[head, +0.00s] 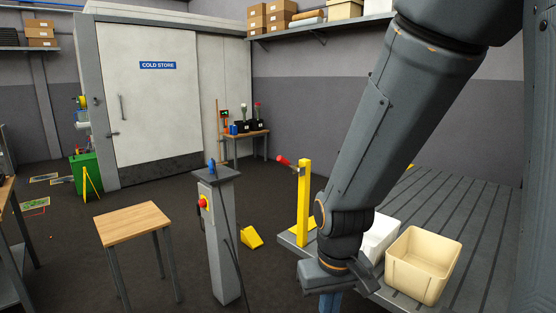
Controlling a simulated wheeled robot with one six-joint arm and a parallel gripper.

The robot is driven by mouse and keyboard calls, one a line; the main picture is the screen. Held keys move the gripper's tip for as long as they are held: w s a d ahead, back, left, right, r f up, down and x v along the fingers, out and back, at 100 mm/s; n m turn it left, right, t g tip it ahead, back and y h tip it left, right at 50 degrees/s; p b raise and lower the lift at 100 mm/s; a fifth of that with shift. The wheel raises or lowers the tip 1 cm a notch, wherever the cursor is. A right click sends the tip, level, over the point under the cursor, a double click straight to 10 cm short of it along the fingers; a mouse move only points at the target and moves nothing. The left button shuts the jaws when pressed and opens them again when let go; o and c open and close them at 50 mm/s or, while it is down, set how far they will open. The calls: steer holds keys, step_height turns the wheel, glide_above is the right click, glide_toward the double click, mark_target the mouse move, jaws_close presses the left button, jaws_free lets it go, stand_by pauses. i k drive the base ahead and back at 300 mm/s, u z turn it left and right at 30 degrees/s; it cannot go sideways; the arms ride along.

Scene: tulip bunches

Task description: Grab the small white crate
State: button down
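A small white crate (379,236) stands on the grey slatted bench (480,225) at the right. Its left part is hidden behind my arm, and a beige crate (402,279) stands just right of it. My gripper (330,280) hangs at the end of my arm, in front of and left of the white crate, near the bench's front edge. Its fingers do not show clearly, so I cannot tell whether it is open or shut. I see nothing held in it.
A yellow post with a red-handled clamp (304,205) stands at the bench's left end. A grey pedestal with a red button (222,245) and a small wooden table (132,221) stand to the left. A yellow wedge (251,238) lies on the floor. Open floor lies before the cold store (150,100).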

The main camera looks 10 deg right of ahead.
mark_target(383, 232)
steer(key=u, duration=1.1)
steer(key=i, duration=3.25)
steer(key=z, duration=4.2)
steer(key=i, duration=0.35)
